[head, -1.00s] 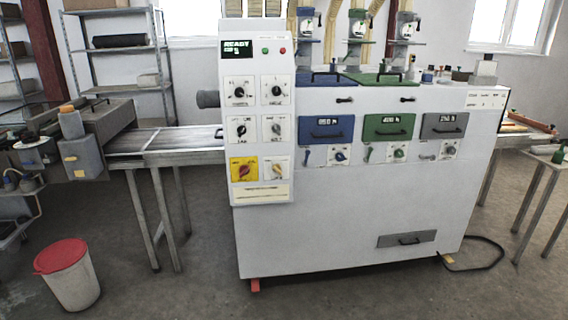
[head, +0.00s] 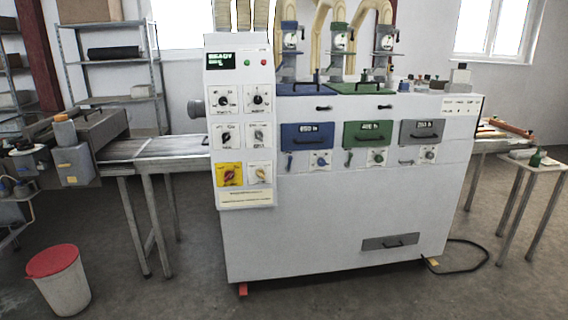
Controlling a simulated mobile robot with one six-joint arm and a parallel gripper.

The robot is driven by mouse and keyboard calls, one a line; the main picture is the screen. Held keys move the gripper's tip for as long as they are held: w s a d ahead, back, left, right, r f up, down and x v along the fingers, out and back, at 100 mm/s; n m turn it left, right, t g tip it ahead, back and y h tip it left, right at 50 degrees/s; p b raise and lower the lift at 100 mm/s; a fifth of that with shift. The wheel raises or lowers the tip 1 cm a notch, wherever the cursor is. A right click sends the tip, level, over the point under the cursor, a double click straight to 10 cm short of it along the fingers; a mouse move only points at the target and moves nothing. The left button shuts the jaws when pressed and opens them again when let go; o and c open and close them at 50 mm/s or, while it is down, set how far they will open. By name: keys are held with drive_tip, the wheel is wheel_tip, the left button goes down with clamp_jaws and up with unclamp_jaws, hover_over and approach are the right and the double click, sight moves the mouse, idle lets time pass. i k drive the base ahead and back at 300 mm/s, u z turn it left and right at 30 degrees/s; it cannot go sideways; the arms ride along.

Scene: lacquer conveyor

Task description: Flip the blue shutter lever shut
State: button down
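A small blue lever (head: 290,162) sits on the front of the white machine (head: 330,215), below the blue panel (head: 307,136) marked 850 or similar. It stands roughly upright, beside a small plate with a blue knob (head: 320,159). A green lever (head: 348,159) stands roughly upright under the green panel (head: 369,133). A grey lever (head: 406,162) lies about level under the grey panel (head: 422,131). My gripper is not in view.
A control panel (head: 243,140) with several knobs stands at the machine's left end, its display seeming to read READY. A conveyor table (head: 160,150) runs left. A red-lidded bin (head: 58,281) stands front left. A black cable (head: 470,256) lies at right. The front floor (head: 180,300) is clear.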

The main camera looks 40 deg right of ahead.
sight(288, 168)
drive_tip(key=z, duration=0.3)
drive_tip(key=i, duration=0.95)
drive_tip(key=z, duration=0.15)
